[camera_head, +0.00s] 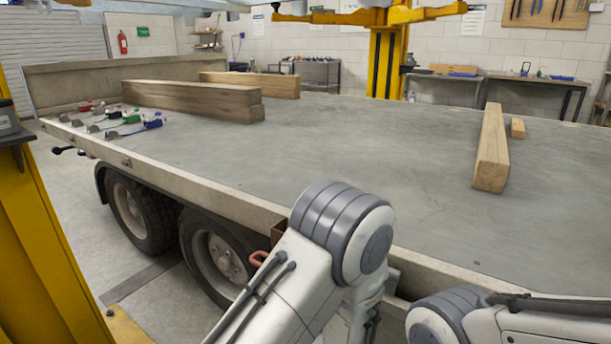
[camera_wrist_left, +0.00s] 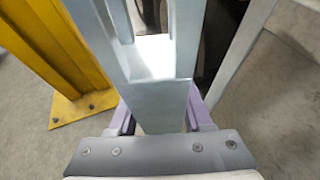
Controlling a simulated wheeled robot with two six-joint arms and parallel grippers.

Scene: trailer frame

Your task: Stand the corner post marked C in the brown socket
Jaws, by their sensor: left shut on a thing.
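In the left wrist view, my left gripper (camera_wrist_left: 160,118), with purple fingers, is shut on a pale grey metal post (camera_wrist_left: 158,88). The post runs up the picture from between the fingers. No letter shows on it, so I cannot tell whether it is marked C. In the head view my left arm's links cover the near trailer edge, and the left gripper and post are hidden. A small brown part (camera_head: 279,231) on the trailer's side shows just left of my arm; it may be the brown socket, mostly hidden. My right gripper is out of view.
The trailer bed (camera_head: 330,160) carries wooden beams (camera_head: 190,99) at the far left and another beam (camera_head: 491,150) at right. Ratchet straps (camera_head: 125,125) lie near its left edge. A yellow post base (camera_wrist_left: 85,105) stands left in the wrist view. The bed's middle is clear.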

